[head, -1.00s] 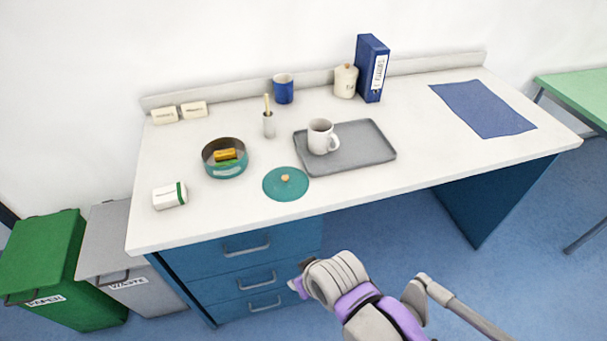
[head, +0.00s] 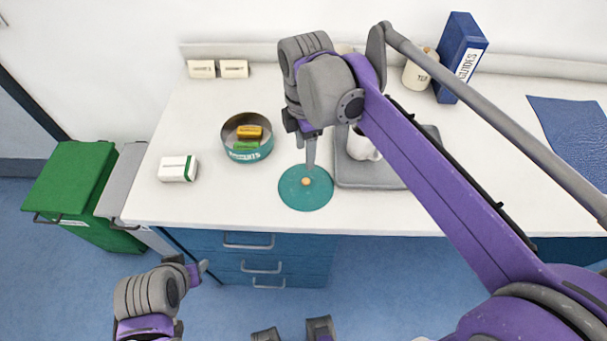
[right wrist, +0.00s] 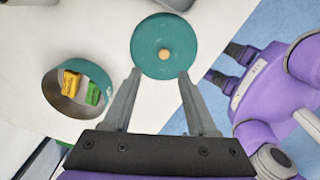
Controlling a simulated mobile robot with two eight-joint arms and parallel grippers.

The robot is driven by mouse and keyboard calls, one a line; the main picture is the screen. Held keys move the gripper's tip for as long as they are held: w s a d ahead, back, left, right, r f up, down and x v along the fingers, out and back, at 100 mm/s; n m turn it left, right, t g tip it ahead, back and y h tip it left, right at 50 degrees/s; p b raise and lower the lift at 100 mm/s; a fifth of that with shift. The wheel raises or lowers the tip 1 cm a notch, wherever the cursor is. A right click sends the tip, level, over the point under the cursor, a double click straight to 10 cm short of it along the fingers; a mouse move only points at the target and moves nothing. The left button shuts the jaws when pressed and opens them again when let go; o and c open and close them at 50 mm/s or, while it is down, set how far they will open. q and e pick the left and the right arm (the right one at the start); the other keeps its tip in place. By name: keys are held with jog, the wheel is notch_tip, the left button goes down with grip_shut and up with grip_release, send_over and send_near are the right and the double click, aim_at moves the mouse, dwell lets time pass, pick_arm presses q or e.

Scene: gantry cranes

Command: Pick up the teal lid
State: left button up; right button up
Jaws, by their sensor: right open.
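The teal lid (head: 292,196) lies flat on the white desk near its front edge, with a small orange-brown knob (head: 306,181) in its middle. It also shows in the right wrist view (right wrist: 148,62), beyond the fingertips. My right gripper (head: 310,163) is open and empty, pointing down over the lid's back part. In the right wrist view its fingertips (right wrist: 160,73) are spread to either side of the knob's line, and nothing is between them. The height gap is hard to judge. My left gripper (head: 200,269) is low, in front of the desk; its jaw opening is unclear.
A teal tin (head: 262,153) with a yellow and a green block stands left of the lid. A white-and-green box (head: 177,169) lies further left. A grey tray (head: 365,178) with a white mug, partly hidden by my right arm, is close on the right.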

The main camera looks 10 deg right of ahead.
aim_at(306, 180)
jog(key=f, duration=0.4)
jog(key=shift+s, duration=0.35)
jog(key=shift+f, duration=2.85)
grip_shut()
